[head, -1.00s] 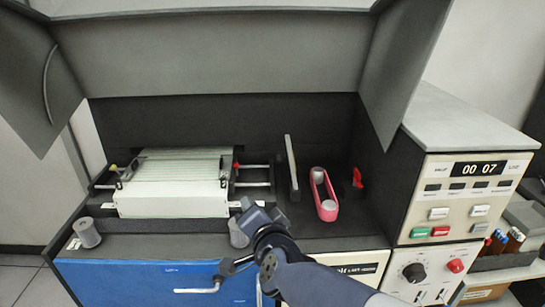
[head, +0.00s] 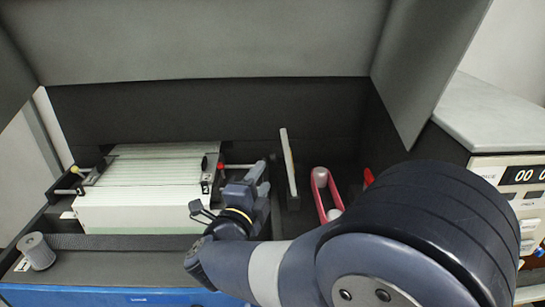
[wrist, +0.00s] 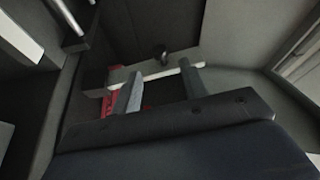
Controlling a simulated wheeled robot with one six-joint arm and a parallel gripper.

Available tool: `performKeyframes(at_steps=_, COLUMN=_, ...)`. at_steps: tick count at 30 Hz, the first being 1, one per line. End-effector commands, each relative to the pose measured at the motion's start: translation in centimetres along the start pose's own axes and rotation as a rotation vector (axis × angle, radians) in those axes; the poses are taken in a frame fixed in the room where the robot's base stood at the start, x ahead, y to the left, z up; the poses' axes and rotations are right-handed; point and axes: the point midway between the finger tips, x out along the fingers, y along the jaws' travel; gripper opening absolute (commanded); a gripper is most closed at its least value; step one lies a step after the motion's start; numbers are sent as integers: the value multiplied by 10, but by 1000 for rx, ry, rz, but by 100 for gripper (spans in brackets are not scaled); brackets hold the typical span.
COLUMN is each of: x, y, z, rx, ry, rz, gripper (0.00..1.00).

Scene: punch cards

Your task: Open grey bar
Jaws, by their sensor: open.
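The grey bar (head: 289,165) stands upright in the dark bay of the machine, between the white card stack and the pink loop. My gripper (head: 264,178) is just left of the bar in the head view, with its fingers toward it. In the wrist view the grey bar (wrist: 142,76) runs across beyond the fingers, with a black knob on it. I cannot tell whether the fingers touch the bar.
A white card stack (head: 150,190) lies left of my gripper, with metal rails beside it. The pink loop (head: 318,190) and a red part (head: 368,177) stand to the right. A grey cover (head: 200,40) hangs above. A grey cylinder (head: 38,252) stands at front left.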

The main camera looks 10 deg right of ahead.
Motion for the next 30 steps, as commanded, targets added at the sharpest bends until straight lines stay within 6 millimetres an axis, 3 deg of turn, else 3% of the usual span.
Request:
performKeyframes(at_steps=9, x=55, y=-1, z=-1, rx=-3, ry=4, rz=2, gripper=42)
performKeyframes(at_steps=15, x=79, y=-1, z=0, rx=-2, ry=1, rz=1, gripper=42)
performKeyframes(at_steps=28, x=87, y=0, z=0, rx=-1, ry=-2, rz=0, gripper=42)
performKeyframes(at_steps=30, x=87, y=0, z=0, rx=-1, ry=-2, rz=0, gripper=36)
